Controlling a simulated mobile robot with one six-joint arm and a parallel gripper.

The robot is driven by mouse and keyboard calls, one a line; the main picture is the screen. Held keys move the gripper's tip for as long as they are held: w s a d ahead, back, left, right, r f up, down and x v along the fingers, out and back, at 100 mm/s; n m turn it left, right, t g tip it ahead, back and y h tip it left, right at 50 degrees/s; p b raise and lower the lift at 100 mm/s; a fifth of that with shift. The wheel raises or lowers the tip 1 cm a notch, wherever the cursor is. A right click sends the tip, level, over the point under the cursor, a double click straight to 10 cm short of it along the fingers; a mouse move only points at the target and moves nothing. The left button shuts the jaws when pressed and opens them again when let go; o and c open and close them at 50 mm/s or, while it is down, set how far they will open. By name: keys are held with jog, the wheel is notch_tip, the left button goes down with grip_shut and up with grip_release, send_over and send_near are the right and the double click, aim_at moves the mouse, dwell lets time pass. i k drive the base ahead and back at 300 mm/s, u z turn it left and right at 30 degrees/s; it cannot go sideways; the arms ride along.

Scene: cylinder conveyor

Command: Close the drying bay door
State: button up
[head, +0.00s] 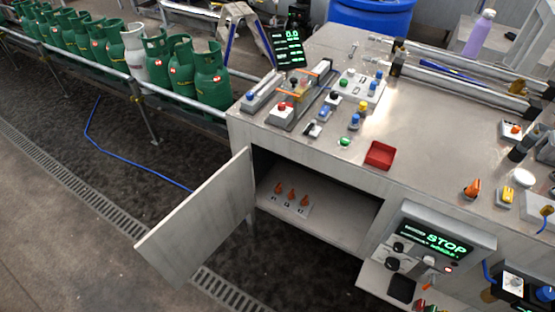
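The drying bay door, as I take it, is the pale grey panel (203,219) at the front left of the workbench. It stands wide open, swung out to the left from the left edge of the bay opening. The open bay (310,205) shows a shelf inside with a small plate of orange switches (291,196). No handle can be made out on the door face in view. My gripper is not in the head view.
The workbench (440,130) carries buttons, a red tray (380,155) and rails. A control box reading STOP (437,240) juts out right of the bay. Green gas cylinders (210,82) line a railed conveyor at upper left. The floor (70,230) left of the door is clear, apart from a blue hose.

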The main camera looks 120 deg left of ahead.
aim_at(178, 245)
jog(key=u, duration=0.05)
jog(key=k, duration=2.55)
jog(key=u, duration=2.25)
jog(key=i, duration=0.5)
jog(key=u, duration=0.1)
jog(key=k, duration=0.8)
jog(key=z, duration=0.3)
